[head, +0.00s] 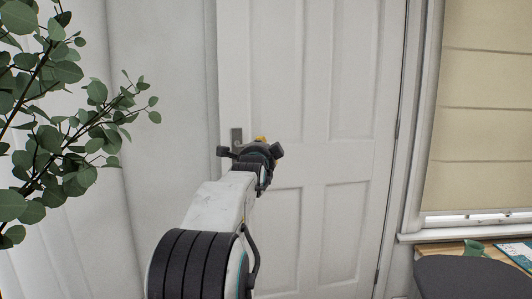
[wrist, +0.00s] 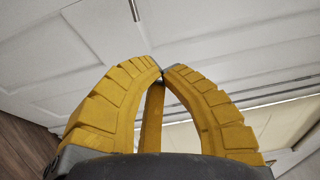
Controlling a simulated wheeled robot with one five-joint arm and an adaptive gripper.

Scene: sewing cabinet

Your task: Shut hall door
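The hall door (head: 300,215) is a white panelled door in the middle of the head view. Its left edge lies close along the frame; I cannot tell whether it is latched. A dark handle plate (head: 236,136) sits near that edge. My gripper (head: 261,139) is in front of the door by the handle plate, partly hidden by my wrist. In the wrist view, its yellow fingers (wrist: 162,72) come together at the tips, with no object clearly held. The white door panels (wrist: 235,40) show beyond them. Contact with the door cannot be told.
A leafy plant (head: 65,130) stands at the left, near the arm. At the right are a window blind (head: 485,110), a wooden table (head: 450,248) and a dark rounded seat or chair back (head: 470,278). Brown floor (wrist: 25,150) shows in the wrist view.

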